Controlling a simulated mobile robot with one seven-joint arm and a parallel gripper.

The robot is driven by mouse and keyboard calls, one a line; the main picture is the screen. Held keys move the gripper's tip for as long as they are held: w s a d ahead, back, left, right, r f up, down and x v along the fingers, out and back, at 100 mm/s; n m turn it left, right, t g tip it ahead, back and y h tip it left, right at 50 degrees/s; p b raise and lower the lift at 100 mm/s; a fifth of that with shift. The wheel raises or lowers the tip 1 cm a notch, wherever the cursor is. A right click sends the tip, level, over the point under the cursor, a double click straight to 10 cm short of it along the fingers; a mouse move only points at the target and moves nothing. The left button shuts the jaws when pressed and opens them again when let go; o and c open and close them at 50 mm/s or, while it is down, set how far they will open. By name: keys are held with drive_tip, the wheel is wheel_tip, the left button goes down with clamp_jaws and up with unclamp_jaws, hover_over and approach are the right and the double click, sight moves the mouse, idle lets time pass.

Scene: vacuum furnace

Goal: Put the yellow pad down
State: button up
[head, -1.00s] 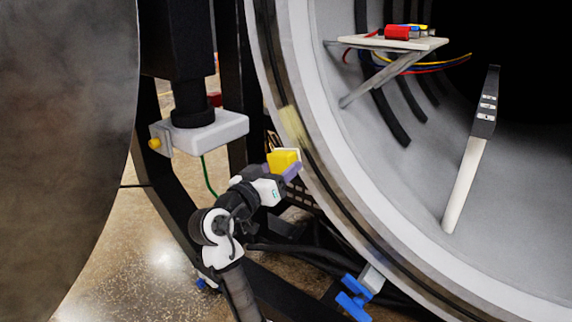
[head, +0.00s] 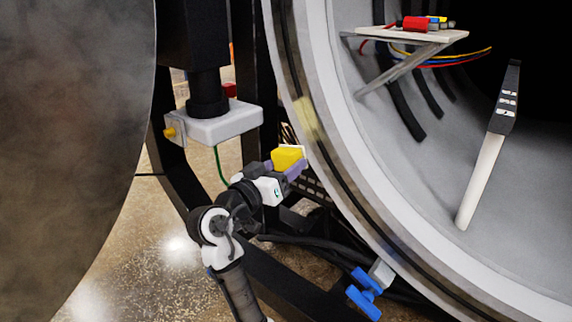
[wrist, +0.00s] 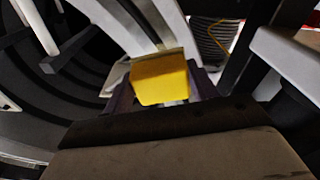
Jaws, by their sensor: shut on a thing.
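The yellow pad (head: 287,158) is a small block with a pale layer on its far side. My gripper (head: 293,168) is shut on it, with purple fingers at its sides. The pad is held in the air just outside the round furnace rim, left of it in the head view. In the wrist view the pad (wrist: 161,80) sits between the fingers (wrist: 160,98) and hides part of what lies behind. A yellowish patch (head: 306,118) shows on the rim's sealing face, above the pad. Whether the pad touches the rim cannot be told.
The furnace rim (head: 365,205) curves close at the right. Inside are a shelf (head: 440,40) with red, blue and yellow parts and a leaning white post (head: 482,180). A white block (head: 215,124) hangs at the left, and a blue-handled valve (head: 364,291) sits below. The large door (head: 75,130) fills the left.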

drive_tip(key=shift+w+d, duration=0.1)
drive_tip(key=x, duration=0.5)
drive_tip(key=f+x, duration=0.1)
drive_tip(key=x, duration=0.2)
drive_tip(key=shift+w+d+r, duration=0.1)
drive_tip(key=shift+w+d, duration=0.05)
drive_tip(key=shift+d, duration=0.05)
drive_tip(key=a+f+n+t+y, duration=0.15)
drive_tip(key=a+f, duration=0.25)
drive_tip(key=f, duration=0.4)
drive_tip(key=a+f+n+y, duration=0.1)
drive_tip(key=a+f+y, duration=0.1)
drive_tip(key=a+f, duration=0.45)
drive_tip(key=s+d+f, duration=0.3)
drive_tip(key=f, duration=0.5)
drive_tip(key=s+d+f+y, duration=0.1)
drive_tip(key=s+d+f, duration=0.2)
drive_tip(key=f, duration=0.6)
drive_tip(key=s+d+f, duration=0.3)
drive_tip(key=s+f, duration=0.2)
drive_tip(key=f, duration=0.4)
drive_tip(key=shift+s+d+f+n, duration=0.2)
drive_tip(key=shift+d+n, duration=0.1)
drive_tip(key=shift+n, duration=0.15)
wheel_tip(320, 180, up, 17)
drive_tip(key=p, duration=1.7)
drive_tip(key=shift+r+t+y, duration=0.2)
drive_tip(key=shift+t+y, duration=0.15)
drive_tip(key=shift+t, duration=0.1)
drive_tip(key=shift+f, duration=0.1)
